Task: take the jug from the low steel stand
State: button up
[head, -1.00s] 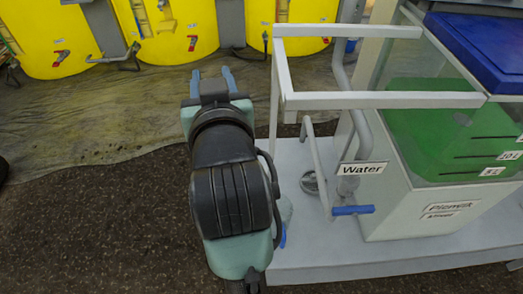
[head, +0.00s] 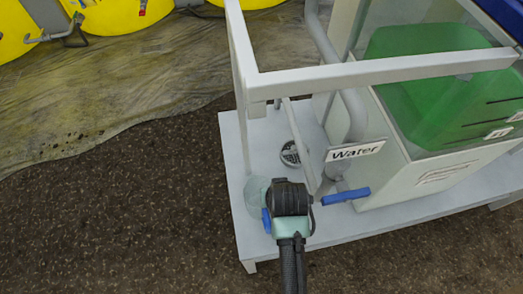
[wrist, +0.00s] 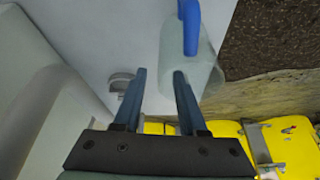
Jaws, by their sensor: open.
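The jug (head: 255,193) is pale and translucent with a blue handle. It stands near the left end of the low pale grey stand (head: 238,236) in the head view, partly hidden by my arm. In the wrist view the jug (wrist: 203,62) is at upper centre right, with its blue handle toward the top. My gripper (wrist: 158,78) is open, with nothing between its fingers. The right fingertip overlaps the jug's edge in that view; I cannot tell if they touch. In the head view my wrist is just right of the jug and the fingers are hidden.
A grey frame rail (head: 380,70) crosses above the stand. A pipe with a "Water" sign (head: 355,151) and a blue valve lever (head: 346,197) stand right of my arm. A round metal drain (head: 291,154) lies behind it. A green-filled tank (head: 425,85) is at right. Floor is clear at left.

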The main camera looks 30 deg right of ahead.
jog(key=b+x, duration=0.1)
jog(key=x, duration=0.4)
jog(key=shift+f+b, duration=0.3)
jog(key=shift+f, duration=0.1)
jog(key=shift+a, duration=0.1)
grip_shut()
